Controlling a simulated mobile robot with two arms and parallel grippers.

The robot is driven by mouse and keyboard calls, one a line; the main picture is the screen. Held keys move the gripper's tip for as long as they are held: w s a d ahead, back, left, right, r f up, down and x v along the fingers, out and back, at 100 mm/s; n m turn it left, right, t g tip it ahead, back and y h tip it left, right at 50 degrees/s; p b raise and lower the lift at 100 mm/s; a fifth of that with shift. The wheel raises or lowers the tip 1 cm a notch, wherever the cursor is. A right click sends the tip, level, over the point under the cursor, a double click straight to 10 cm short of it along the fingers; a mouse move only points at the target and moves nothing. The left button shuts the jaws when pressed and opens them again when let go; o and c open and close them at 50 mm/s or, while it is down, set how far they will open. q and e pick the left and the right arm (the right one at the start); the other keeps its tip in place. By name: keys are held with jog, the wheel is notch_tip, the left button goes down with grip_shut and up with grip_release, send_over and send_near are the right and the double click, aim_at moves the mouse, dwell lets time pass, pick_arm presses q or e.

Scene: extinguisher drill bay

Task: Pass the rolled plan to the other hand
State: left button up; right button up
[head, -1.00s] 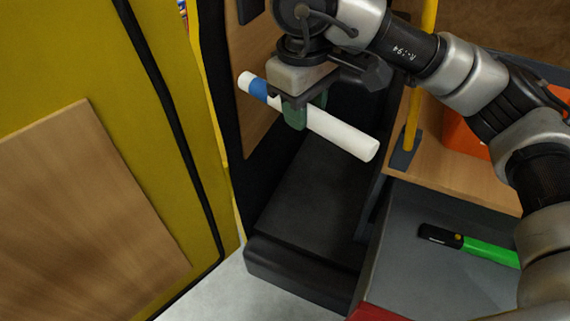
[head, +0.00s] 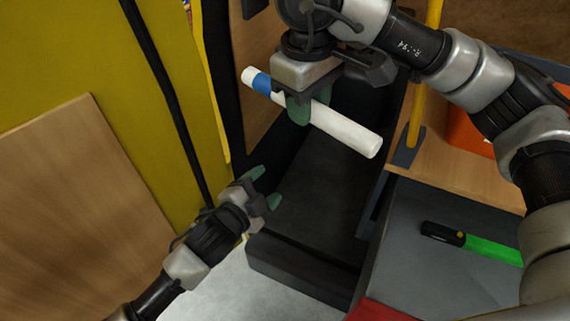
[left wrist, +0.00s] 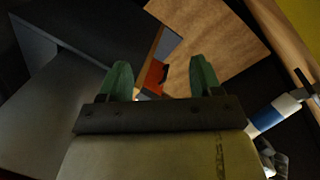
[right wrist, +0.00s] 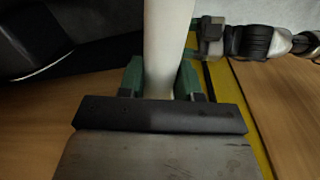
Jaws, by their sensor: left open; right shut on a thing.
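The rolled plan (head: 341,131) is a white tube with a blue band near its upper left end. My right gripper (head: 299,112) is shut around its middle and holds it tilted in the air above the dark step. In the right wrist view the plan (right wrist: 168,40) runs between the green fingers of my right gripper (right wrist: 163,78). My left gripper (head: 264,188) is open and empty, below and left of the plan, apart from it. In the left wrist view, between the open fingers of my left gripper (left wrist: 162,80) there is nothing; the plan's blue-banded end (left wrist: 270,118) shows at the right.
A yellow door with a wooden panel (head: 80,210) stands at the left. A dark step (head: 310,215) lies below the plan. A yellow pole (head: 418,90) rises to the right. A green-and-black tool (head: 480,247) lies on the grey surface at the right. An orange thing (head: 468,132) sits behind.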

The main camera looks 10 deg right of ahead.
pick_arm(q)
jog(key=s+d+r+m+h, duration=0.2)
jog(key=s+r+m, duration=0.2)
jog(key=r, duration=0.6)
jog(key=m+g+h, duration=0.2)
jog(key=m+h, duration=0.1)
jog(key=m, duration=0.4)
send_near(345, 124)
notch_tip(345, 124, down, 2)
jog(key=w, duration=0.2)
jog(key=x, duration=1.1)
jog(key=shift+s+d, duration=0.1)
jog(key=shift+d, duration=0.05)
jog(key=shift+f, duration=0.2)
jog(key=c, duration=1)
pick_arm(e)
jog(key=o, duration=0.7)
pick_arm(q)
jog(key=shift+r, duration=0.1)
pick_arm(e)
jog(key=o, duration=0.3)
